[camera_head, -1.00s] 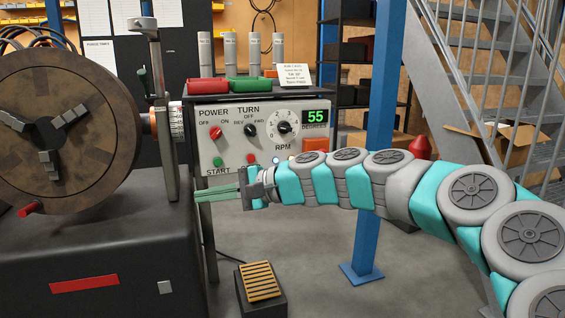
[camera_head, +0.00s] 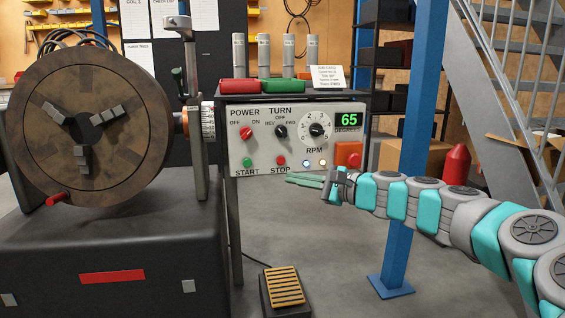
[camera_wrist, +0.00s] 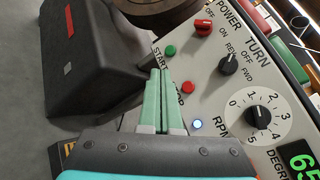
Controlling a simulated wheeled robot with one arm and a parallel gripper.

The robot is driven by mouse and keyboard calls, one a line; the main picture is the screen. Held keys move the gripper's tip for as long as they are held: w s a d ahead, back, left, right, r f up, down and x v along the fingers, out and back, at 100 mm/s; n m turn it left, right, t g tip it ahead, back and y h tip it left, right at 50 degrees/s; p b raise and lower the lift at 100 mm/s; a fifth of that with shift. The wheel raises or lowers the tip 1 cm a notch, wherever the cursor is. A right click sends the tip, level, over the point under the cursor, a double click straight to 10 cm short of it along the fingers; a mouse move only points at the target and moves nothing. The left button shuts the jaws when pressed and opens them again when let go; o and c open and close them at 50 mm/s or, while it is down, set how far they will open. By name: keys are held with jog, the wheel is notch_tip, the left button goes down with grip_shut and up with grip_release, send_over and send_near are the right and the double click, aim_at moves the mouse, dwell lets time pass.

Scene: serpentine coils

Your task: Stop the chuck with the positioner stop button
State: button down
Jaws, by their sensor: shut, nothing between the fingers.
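The control panel (camera_head: 262,150) carries a red round STOP button (camera_head: 281,160) above its STOP label and a green START button (camera_head: 247,162) to its left. In the wrist view the red button (camera_wrist: 187,87) lies just right of my gripper's green fingertips, and the green button (camera_wrist: 171,50) lies beyond them. My gripper (camera_head: 288,179) is shut and empty, a little below and right of the STOP button in the head view. I cannot tell whether it touches the panel. The round brown chuck (camera_head: 88,130) stands at the left. The green display (camera_head: 348,119) reads 65.
The panel also has a red POWER knob (camera_head: 246,133), a black TURN knob (camera_head: 280,131) and an RPM dial (camera_head: 316,129). A blue post (camera_head: 405,180) stands behind my arm. A foot pedal (camera_head: 284,287) is on the floor below. A dark machine body (camera_head: 120,235) supports the chuck.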

aim_at(281, 160)
jog(key=shift+w+a+p, duration=0.4)
jog(key=shift+w, duration=1)
jog(key=shift+w+a+p, duration=0.35)
jog(key=shift+w+a, duration=0.1)
jog(key=shift+w, duration=0.95)
jog(key=shift+w+a+p, duration=0.4)
jog(key=shift+w, duration=1)
jog(key=shift+w, duration=0.15)
jog(key=shift+w+a+p, duration=0.1)
jog(key=shift+w+p, duration=0.15)
jog(key=shift+p, duration=0.15)
jog(key=shift+w+a+p, duration=0.1)
jog(key=shift+w+p, duration=0.2)
jog(key=shift+w, duration=0.15)
jog(key=shift+s, duration=0.1)
jog(key=shift+s+d, duration=0.25)
jog(key=shift+s, duration=0.55)
